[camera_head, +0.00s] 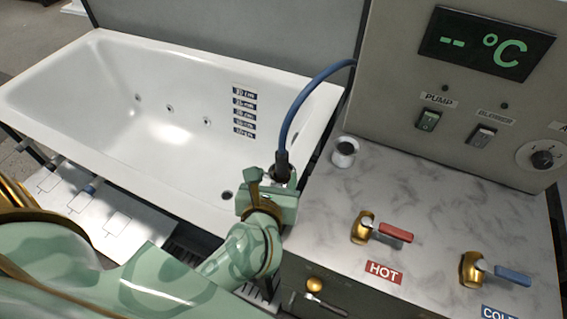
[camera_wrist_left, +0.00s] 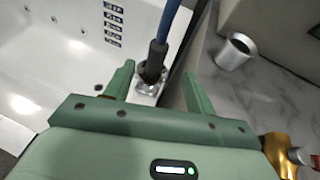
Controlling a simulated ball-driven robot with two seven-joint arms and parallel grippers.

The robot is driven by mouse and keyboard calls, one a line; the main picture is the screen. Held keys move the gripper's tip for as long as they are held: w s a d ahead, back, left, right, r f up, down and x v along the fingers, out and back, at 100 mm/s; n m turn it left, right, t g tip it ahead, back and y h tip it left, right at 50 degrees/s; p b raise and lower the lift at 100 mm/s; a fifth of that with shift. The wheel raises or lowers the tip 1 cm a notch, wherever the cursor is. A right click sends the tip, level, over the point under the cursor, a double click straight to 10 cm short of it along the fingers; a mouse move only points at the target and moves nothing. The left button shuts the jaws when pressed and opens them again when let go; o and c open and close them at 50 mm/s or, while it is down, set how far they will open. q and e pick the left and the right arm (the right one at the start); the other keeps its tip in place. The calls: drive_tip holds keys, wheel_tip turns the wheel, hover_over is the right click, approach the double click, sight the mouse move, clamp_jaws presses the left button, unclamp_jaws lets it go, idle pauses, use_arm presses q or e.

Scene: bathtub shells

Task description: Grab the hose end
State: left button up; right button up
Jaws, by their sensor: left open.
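The blue hose (camera_head: 300,100) arcs down from the control panel. Its dark hose end (camera_head: 283,163) points down at a metal fitting (camera_wrist_left: 147,88) on the tub's near corner. In the left wrist view the hose end (camera_wrist_left: 154,60) shows between the two fingers. My left gripper (camera_head: 271,178) is open, with one finger on each side of the hose end and a gap visible on both sides; it also shows in the left wrist view (camera_wrist_left: 157,73). Whether the fingertips are level with the hose end is hard to tell. My right gripper is not in view.
The white bathtub (camera_head: 75,55) is empty of water. Right of it, a marble counter (camera_head: 430,190) carries a small metal cup (camera_head: 345,152), a hot lever (camera_head: 395,231) and a cold lever (camera_head: 512,275). The control panel (camera_head: 390,90) stands behind.

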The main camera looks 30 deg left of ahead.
sight(281, 161)
use_arm(q)
drive_tip(key=b+x, duration=0.2)
drive_tip(key=x, duration=0.4)
drive_tip(key=shift+f, duration=0.3)
drive_tip(key=shift+w+a, duration=0.15)
drive_tip(key=shift+w, duration=0.15)
drive_tip(key=b+x, duration=0.1)
drive_tip(key=x, duration=0.1)
drive_tip(key=b+x, duration=0.2)
drive_tip(key=x, duration=0.1)
drive_tip(key=shift+a+f, duration=0.1)
drive_tip(key=shift+f, duration=0.3)
drive_tip(key=shift+w, duration=0.1)
drive_tip(key=shift+r, duration=0.15)
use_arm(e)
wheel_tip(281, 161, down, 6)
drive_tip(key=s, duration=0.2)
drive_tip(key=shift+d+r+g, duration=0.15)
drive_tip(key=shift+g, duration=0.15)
use_arm(q)
drive_tip(key=c, duration=1.1)
